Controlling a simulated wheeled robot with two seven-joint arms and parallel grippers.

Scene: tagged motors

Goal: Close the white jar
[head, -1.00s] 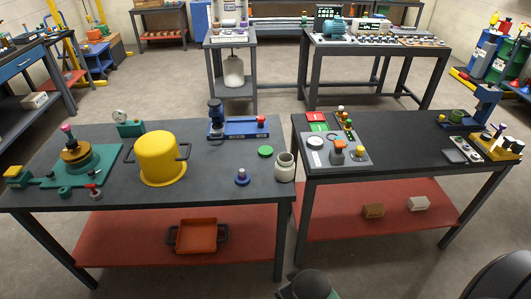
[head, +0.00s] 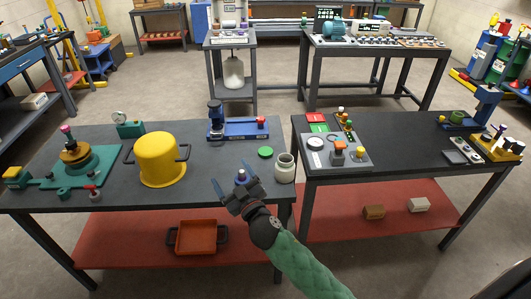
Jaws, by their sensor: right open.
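The white jar (head: 285,168) stands upright and open-topped near the right end of the left table (head: 120,201). A green disc (head: 265,152), which looks like a lid, lies flat on the table just behind and left of the jar. My right gripper (head: 229,185) is open over the front edge area of this table, left of the jar. My left gripper is not in view.
A yellow pot (head: 160,160) stands left of my gripper. A blue fixture (head: 238,128) is behind the green disc. The right table holds a control panel (head: 322,156) with buttons. The table top between pot and disc is clear.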

